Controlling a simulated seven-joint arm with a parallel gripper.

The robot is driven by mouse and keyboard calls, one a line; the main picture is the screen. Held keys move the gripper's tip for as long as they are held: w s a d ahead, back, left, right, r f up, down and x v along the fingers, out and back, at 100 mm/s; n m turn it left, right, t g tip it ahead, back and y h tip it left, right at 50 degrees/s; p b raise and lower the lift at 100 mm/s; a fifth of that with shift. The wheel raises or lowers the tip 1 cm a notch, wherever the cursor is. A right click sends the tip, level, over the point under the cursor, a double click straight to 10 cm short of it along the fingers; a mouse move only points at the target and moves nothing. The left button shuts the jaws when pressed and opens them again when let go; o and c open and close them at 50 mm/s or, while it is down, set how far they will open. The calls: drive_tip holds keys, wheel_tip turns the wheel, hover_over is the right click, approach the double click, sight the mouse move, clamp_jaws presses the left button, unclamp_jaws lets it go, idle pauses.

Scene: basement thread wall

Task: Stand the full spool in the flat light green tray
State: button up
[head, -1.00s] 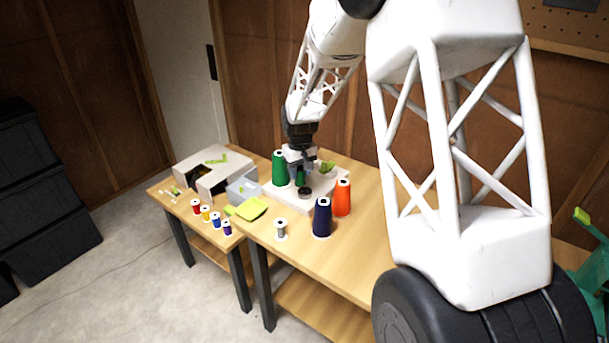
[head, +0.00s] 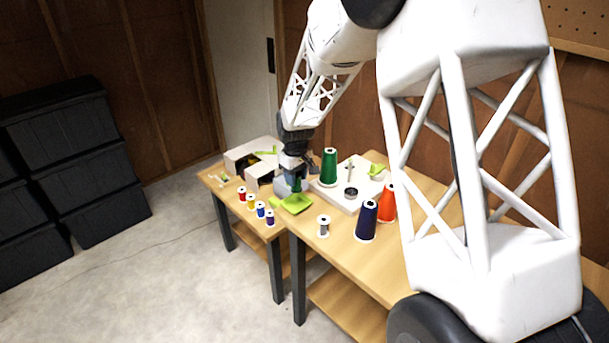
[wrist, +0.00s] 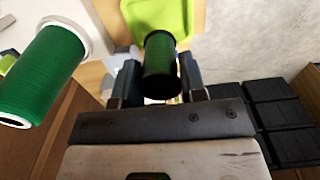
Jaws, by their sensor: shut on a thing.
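My gripper (head: 294,183) is shut on a dark green spool (wrist: 160,66) with black ends, held between the two fingers in the wrist view. In the head view the spool is mostly hidden by the gripper and too small to make out. The flat light green tray (head: 297,204) lies on the table just in front of my gripper. In the wrist view the tray (wrist: 150,14) shows beyond the spool at the top. The spool appears above the table and beside the tray; I cannot tell the exact gap.
A tall green cone (head: 329,168) stands on a white base (head: 349,196) close right of my gripper. A navy cone (head: 366,221), an orange cone (head: 388,204) and a grey spool (head: 323,226) stand nearby. Several small coloured spools line the lower table (head: 232,206). A grey-white box (head: 250,160) stands behind.

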sight(296, 190)
idle(0.4)
drive_tip(key=shift+f, duration=1.75)
drive_tip(key=shift+f, duration=0.45)
drive_tip(key=shift+f, duration=0.7)
drive_tip(key=shift+f, duration=0.6)
drive_tip(key=o, duration=0.8)
